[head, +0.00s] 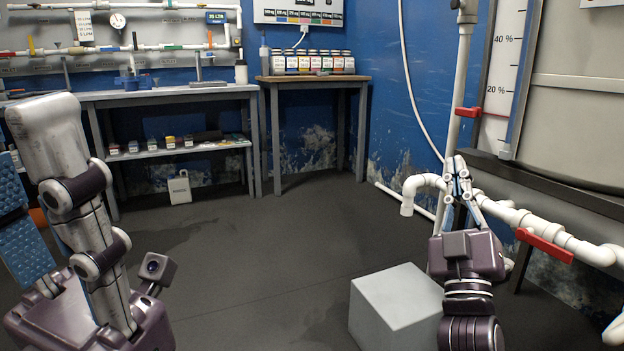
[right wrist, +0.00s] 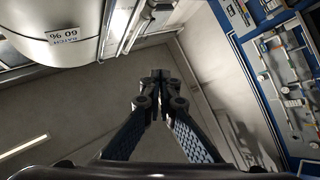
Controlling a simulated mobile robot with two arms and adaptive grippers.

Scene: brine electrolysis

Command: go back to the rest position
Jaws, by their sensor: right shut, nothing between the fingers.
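My right gripper (head: 457,168) points upward at the right of the head view, in front of the white pipes. Its fingers are shut with nothing between them. In the right wrist view the fingertips (right wrist: 160,82) meet at the centre, against a background of ceiling and wall. My left arm stands folded at the left edge of the head view. Blue textured finger parts of my left gripper (head: 22,235) show there, partly cut off, and I cannot tell whether it is open or shut.
A pale grey box (head: 396,307) stands on the floor beside my right arm. White pipes with a red valve handle (head: 544,245) run along the right wall. A workbench (head: 170,94) and a small table with jars (head: 313,79) stand at the back. The middle floor is clear.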

